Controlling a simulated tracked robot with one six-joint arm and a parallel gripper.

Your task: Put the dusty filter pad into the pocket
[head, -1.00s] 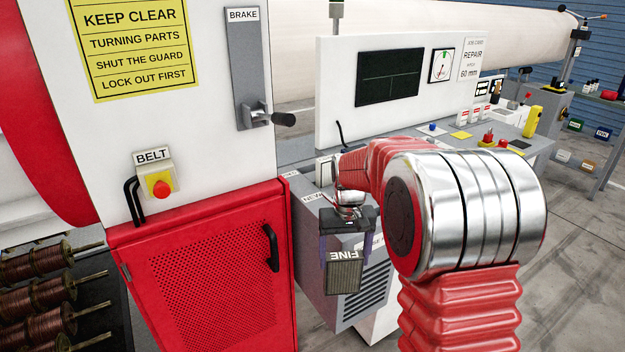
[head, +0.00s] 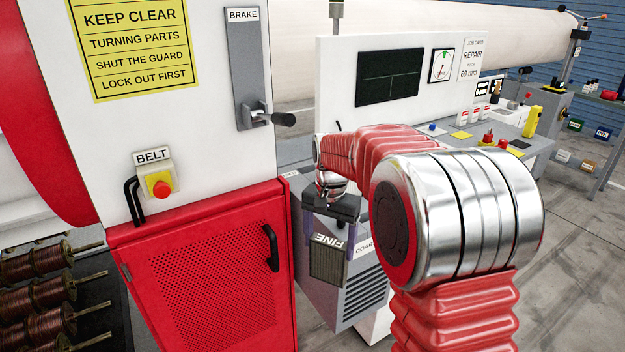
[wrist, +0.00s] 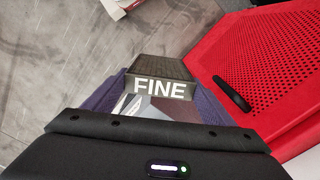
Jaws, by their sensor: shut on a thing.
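A filter pad (head: 328,264) with a dark grey-brown mesh face and a FINE label hangs in my gripper (head: 330,236). The label reads upside down in the head view. The wrist view also shows the pad (wrist: 161,72) between the two purple fingers, which are shut on it. The pad is in front of a grey box (head: 318,292) with a louvred side. A label starting COAR (head: 364,249) shows on the box, partly cut off. My gripper and arm hide much of the box top, and I cannot make out the pocket's opening.
A red perforated guard door (head: 205,275) with a black handle (head: 271,248) stands close left of the box. Above it are the BELT button (head: 160,186) and the BRAKE lever (head: 272,119). A workbench (head: 540,148) lies behind right. Open floor (wrist: 60,70) shows in the wrist view.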

